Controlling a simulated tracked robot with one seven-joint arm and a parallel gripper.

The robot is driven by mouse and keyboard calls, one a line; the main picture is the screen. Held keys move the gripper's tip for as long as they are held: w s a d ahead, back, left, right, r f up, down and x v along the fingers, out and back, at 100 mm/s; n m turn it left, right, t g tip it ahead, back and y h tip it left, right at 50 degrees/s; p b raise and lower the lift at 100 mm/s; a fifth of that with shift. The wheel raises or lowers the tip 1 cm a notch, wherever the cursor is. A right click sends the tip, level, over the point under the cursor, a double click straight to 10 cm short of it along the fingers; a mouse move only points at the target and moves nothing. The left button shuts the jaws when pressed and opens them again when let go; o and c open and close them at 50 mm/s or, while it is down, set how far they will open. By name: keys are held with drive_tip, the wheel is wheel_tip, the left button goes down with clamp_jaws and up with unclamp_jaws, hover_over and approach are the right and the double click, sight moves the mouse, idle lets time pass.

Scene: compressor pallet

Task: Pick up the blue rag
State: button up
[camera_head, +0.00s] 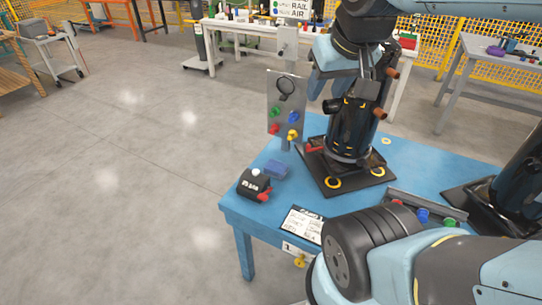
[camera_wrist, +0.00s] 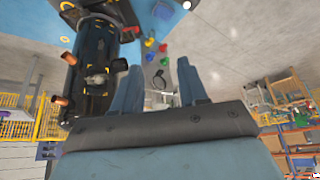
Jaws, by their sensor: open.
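The blue rag (camera_head: 275,170) lies as a small folded patch on the blue table (camera_head: 240,207), just behind a black box (camera_head: 254,185). My gripper (camera_head: 323,84) hangs high at the upper middle of the head view, above and beyond the rag and well apart from it. In the wrist view my gripper (camera_wrist: 163,88) shows two blue fingers spread apart with nothing between them.
A black cylindrical unit (camera_head: 352,130) stands on the table right of the rag. A grey panel with coloured knobs (camera_head: 287,105) stands upright behind the rag. A labelled card (camera_head: 302,224) lies in front. Open floor is at left.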

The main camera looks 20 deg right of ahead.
drive_tip(key=shift+a, duration=0.25)
drive_tip(key=shift+o, duration=1.4)
drive_tip(key=shift+w+a, duration=0.1)
drive_tip(key=shift+w, duration=0.1)
drive_tip(key=shift+o, duration=0.7)
drive_tip(key=shift+w+f, duration=0.15)
drive_tip(key=shift+w, duration=0.15)
drive_tip(key=o, duration=0.6)
drive_tip(key=w+f+m, duration=0.1)
drive_tip(key=w+m, duration=0.1)
drive_tip(key=w+f+m+g+y, duration=0.1)
drive_tip(key=w+m, duration=0.1)
drive_tip(key=w+a+f+m+y, duration=0.1)
drive_tip(key=w+f, duration=0.1)
drive_tip(key=w, duration=0.1)
drive_tip(key=shift+w+m+g, duration=0.1)
drive_tip(key=shift+m+g, duration=0.3)
drive_tip(key=m+g+h, duration=0.1)
drive_tip(key=m+g, duration=0.2)
drive_tip(key=m, duration=1.8)
hover_over(277, 166)
drive_tip(key=s, duration=0.1)
wheel_tip(277, 166, down, 27)
drive_tip(key=shift+w+f, duration=0.2)
drive_tip(key=shift+f, duration=1.95)
drive_tip(key=shift+w+f, duration=0.15)
drive_tip(key=shift+f, duration=2)
drive_tip(key=shift+w+f, duration=0.2)
drive_tip(key=shift+f, duration=1.95)
